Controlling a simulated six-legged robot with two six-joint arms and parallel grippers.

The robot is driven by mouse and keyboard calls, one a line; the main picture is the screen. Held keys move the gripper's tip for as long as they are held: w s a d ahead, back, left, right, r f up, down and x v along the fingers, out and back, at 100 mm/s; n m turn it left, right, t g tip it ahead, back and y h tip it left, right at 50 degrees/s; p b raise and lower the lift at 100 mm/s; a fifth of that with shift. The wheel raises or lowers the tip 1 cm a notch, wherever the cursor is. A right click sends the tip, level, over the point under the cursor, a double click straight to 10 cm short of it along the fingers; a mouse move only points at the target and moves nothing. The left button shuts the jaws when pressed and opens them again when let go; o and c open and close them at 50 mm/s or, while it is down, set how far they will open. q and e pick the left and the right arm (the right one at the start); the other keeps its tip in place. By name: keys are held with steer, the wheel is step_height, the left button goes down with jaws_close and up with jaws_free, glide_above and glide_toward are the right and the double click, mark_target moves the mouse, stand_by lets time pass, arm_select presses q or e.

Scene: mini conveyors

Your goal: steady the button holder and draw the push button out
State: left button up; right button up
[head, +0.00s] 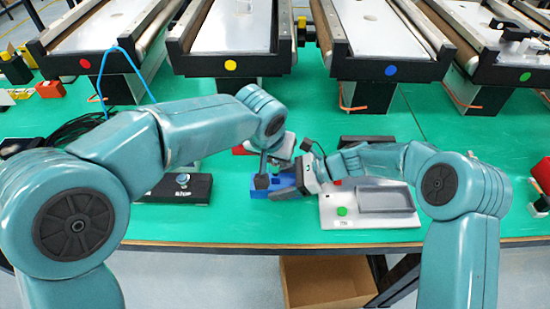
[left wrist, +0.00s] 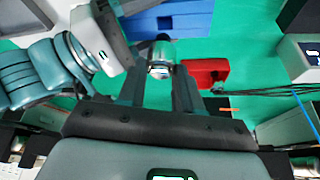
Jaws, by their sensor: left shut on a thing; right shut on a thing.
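The blue button holder (head: 262,194) stands near the front edge of the green table; it also shows at the top of the left wrist view (left wrist: 180,20). My left gripper (head: 264,180) points down above the holder. In the left wrist view its fingers (left wrist: 160,78) are shut on the silver push button (left wrist: 161,60). The button is hidden in the head view, and I cannot tell whether its lower end is still in the holder. My right gripper (head: 284,191) comes in from the right, shut on the holder's right side.
A black box marked STOP (head: 185,194) lies left of the holder. A light panel with a green button (head: 365,222) lies close on the right. Several conveyors (head: 375,45) line the back. The table's front edge is close.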

steer(key=o, duration=0.9)
steer(key=v, duration=1.2)
